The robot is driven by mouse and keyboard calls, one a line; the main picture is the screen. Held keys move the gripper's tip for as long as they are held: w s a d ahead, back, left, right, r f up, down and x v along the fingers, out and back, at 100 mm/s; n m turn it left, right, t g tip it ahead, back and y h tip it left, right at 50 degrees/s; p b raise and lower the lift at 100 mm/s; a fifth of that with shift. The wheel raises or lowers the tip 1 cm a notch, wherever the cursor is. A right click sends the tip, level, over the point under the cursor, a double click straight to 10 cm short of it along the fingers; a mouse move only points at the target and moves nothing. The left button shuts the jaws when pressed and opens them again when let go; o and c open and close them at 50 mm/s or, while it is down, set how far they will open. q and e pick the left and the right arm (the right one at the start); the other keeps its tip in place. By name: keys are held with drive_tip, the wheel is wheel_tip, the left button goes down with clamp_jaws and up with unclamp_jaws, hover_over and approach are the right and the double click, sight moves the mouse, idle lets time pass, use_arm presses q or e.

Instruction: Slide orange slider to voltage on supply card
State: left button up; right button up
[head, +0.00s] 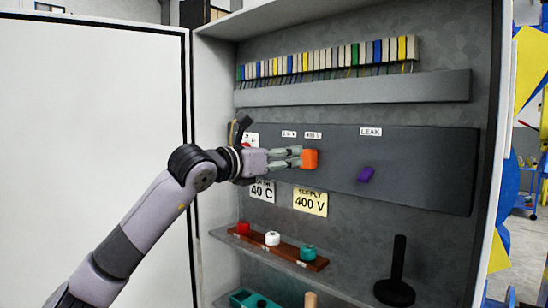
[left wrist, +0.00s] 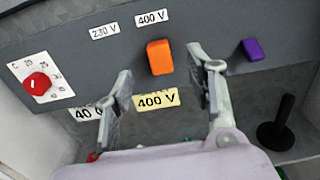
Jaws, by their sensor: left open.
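The orange slider (head: 310,159) is on the dark grey panel (head: 420,165) inside the cabinet. In the left wrist view the orange slider (left wrist: 159,57) stands just below the right-hand of two voltage labels, the 400 V label (left wrist: 152,17); the 230 V label (left wrist: 105,31) is to its left. The yellow supply card (head: 310,201) reads 400 V and hangs below the panel. My left gripper (head: 297,157) is open, its fingertips close to the slider. In the left wrist view its fingers (left wrist: 161,70) lie on either side of the slider, without visible contact. My right gripper is out of view.
A purple slider (head: 366,174) sits under the LEAK label, right of the orange one. A red dial (left wrist: 38,84) is at the panel's left. A shelf (head: 330,283) below holds coloured knobs and a black post (head: 397,275). The white door (head: 90,120) stands left.

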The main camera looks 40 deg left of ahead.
use_arm(q)
drive_tip(key=shift+s, duration=1.25)
